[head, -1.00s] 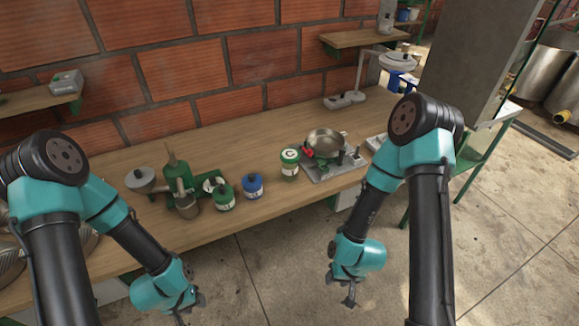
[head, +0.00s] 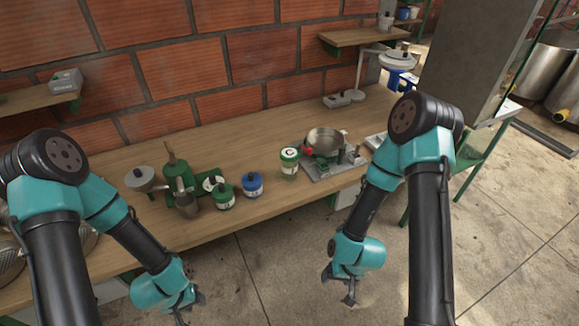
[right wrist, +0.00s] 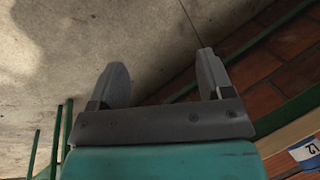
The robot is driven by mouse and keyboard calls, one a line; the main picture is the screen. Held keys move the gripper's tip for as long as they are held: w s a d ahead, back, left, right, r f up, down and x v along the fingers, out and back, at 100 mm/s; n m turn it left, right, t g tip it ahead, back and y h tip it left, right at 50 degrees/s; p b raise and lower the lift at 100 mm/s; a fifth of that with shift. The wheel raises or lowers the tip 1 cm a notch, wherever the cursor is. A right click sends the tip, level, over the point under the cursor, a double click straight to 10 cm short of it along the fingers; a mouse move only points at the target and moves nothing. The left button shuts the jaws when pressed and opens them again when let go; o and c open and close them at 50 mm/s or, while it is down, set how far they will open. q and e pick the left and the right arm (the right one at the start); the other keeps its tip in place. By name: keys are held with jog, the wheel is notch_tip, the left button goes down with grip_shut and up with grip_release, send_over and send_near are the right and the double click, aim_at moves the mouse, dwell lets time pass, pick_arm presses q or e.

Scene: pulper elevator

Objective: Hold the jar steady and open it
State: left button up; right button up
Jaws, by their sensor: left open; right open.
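A green jar (head: 289,161) with a white label and a pale lid with a green mark stands upright on the wooden bench, left of a small stove. Which jar the task means I cannot tell: a green canister (head: 224,197) and a blue canister (head: 253,185) with dark knobs stand further left. My left gripper (head: 191,311) hangs in front of the bench at the bottom of the head view, open and empty. My right gripper (head: 348,293) is open and empty over the floor; its spread fingers show in the right wrist view (right wrist: 165,85). Neither touches a jar.
The bench (head: 250,220) runs along a brick wall. Bare bench lies behind the jars; open floor lies in front.

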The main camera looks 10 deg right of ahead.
jog(key=o, duration=0.4)
jog(key=w+d+r+n+t+y, duration=0.1)
jog(key=w+d+r+n+t, duration=0.3)
jog(key=w, duration=0.6)
jog(key=w+a+r+n+t+y, duration=0.1)
jog(key=w+r+t, duration=0.1)
jog(key=w+r, duration=0.5)
jog(key=w+r+n+y, duration=0.1)
jog(key=w+r+n, duration=0.1)
jog(key=r, duration=0.3)
jog(key=w+d+r+n+t+y, duration=0.1)
jog(key=w+r+n+y, duration=0.1)
jog(key=w+r+n, duration=0.1)
jog(key=w+r+n+y, duration=0.2)
jog(key=w+r, duration=0.3)
jog(key=r, duration=0.2)
jog(key=shift+d+r, duration=0.2)
jog(key=shift+d, duration=0.1)
jog(key=shift+w, duration=0.1)
send_near(289, 165)
jog(key=w+a, duration=0.1)
jog(key=w+f, duration=0.1)
jog(key=w, duration=0.1)
jog(key=w+a, duration=0.1)
jog(key=w, duration=0.1)
jog(key=shift+a+f, duration=0.2)
jog(key=shift+a, duration=0.1)
